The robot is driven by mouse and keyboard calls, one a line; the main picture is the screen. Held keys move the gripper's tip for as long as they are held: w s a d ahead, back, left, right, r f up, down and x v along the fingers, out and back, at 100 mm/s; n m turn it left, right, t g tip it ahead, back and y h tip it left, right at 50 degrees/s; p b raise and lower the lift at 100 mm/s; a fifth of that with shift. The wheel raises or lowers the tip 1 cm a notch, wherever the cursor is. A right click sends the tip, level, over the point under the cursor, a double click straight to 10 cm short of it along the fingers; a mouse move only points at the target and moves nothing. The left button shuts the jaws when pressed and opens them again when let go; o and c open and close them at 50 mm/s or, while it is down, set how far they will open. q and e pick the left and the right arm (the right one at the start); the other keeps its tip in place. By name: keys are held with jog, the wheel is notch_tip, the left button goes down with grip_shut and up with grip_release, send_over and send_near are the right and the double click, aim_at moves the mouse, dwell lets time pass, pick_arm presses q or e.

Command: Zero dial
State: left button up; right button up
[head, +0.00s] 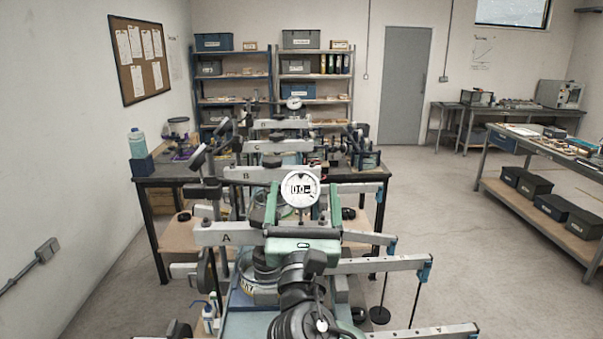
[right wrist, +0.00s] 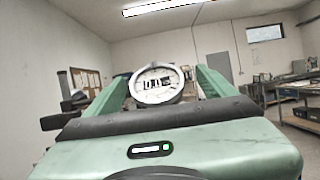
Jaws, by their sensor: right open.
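A round white dial (head: 300,178) with dark marks on its face stands over the lever frame near the beam marked A (head: 226,238). It also shows in the right wrist view (right wrist: 158,92), upright and facing me. My right gripper (head: 303,192) is open, with its green fingers to the left and right of the dial. I cannot tell whether either finger touches it. The gripper's body hides what lies under the dial. The exact reading is too small to tell. My left gripper is not in view.
More beams, marked B (head: 246,174) and C, stand behind, with a second dial (head: 294,103) farther back. Grey beams with blue ends (head: 424,268) and hanging rods reach out at right. Clear floor (head: 440,220) lies to the right, before a side bench (head: 545,205).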

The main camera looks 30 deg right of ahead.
aim_at(302, 187)
jog(key=x, duration=0.3)
jog(key=shift+w+a+f+p, duration=0.1)
jog(key=shift+w+p, duration=0.15)
jog(key=shift+p, duration=0.15)
jog(key=shift+w+d, duration=0.3)
jog(key=shift+w, duration=0.3)
jog(key=shift+s, duration=0.1)
jog(key=c, duration=1.4)
jog(key=m+g+h, duration=0.2)
jog(key=m, duration=0.1)
jog(key=shift+g, duration=0.3)
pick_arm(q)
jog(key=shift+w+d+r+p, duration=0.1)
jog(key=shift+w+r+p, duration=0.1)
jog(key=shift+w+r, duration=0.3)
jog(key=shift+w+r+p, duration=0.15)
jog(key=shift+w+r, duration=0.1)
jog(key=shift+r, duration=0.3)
pick_arm(e)
jog(key=shift+s+d+m+g+h, duration=0.1)
jog(key=shift+m+g+h, duration=0.5)
jog(key=shift+m, duration=0.2)
jog(key=shift+s+d+m+g+h, duration=0.1)
jog(key=shift+m+g+h, duration=0.5)
jog(key=shift+m, duration=0.2)
